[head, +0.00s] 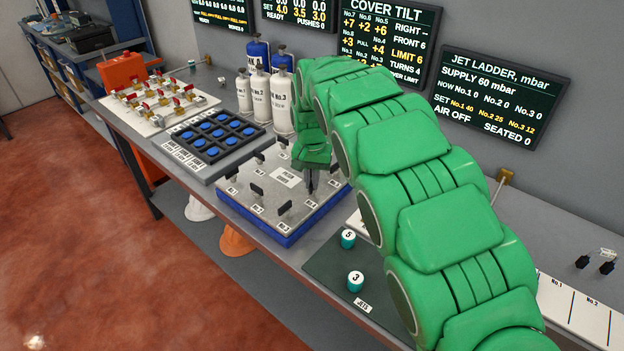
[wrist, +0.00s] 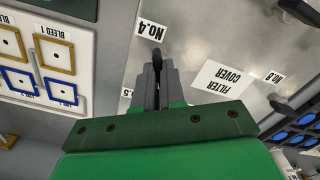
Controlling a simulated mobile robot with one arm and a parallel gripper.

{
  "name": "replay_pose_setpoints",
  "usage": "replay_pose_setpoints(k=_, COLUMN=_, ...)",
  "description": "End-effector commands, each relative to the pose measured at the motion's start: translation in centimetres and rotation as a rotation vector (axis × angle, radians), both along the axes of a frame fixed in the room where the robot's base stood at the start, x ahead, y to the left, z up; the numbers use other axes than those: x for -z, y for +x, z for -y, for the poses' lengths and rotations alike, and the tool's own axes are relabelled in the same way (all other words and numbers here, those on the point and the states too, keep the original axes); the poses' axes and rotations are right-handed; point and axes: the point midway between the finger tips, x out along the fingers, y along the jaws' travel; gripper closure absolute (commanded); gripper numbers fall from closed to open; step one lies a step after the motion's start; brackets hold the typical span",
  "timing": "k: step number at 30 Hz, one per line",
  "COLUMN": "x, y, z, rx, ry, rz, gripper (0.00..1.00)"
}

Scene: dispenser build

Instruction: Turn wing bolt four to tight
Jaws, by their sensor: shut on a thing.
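The grey filter cover (head: 270,201) lies on a blue base on the bench, with several black wing bolts standing on it. My gripper (head: 310,190) points down at the cover's right side, by the No.4 label. In the wrist view my gripper (wrist: 157,88) is shut on wing bolt four (wrist: 157,57), whose dark top shows between the fingers just below the No.4 label (wrist: 150,27). The rest of that bolt is hidden by the fingers. The cover tilt screen (head: 382,43) shows limit 6, turns 4 and an over limit line.
Another wing bolt (wrist: 279,104) stands near the No.8 label. White bottles (head: 282,107) stand behind the cover, and a tray of blue buttons (head: 213,134) is to its left. A dark mat (head: 325,268) with teal jets 5 and 3 (head: 355,281) lies in front, near my arm.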

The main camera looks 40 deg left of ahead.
Motion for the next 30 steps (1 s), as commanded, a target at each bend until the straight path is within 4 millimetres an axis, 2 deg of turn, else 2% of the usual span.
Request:
replay_pose_setpoints(k=6, x=-0.05, y=0.13, z=0.0, rx=0.177, ry=0.002, rz=0.002, gripper=1.0)
replay_pose_setpoints(k=15, x=-0.04, y=0.1, z=-0.01, rx=0.34, ry=0.002, rz=0.001, gripper=1.0)
replay_pose_setpoints(k=30, x=-0.06, y=0.11, z=0.01, rx=0.408, ry=0.002, rz=0.001, gripper=1.0)
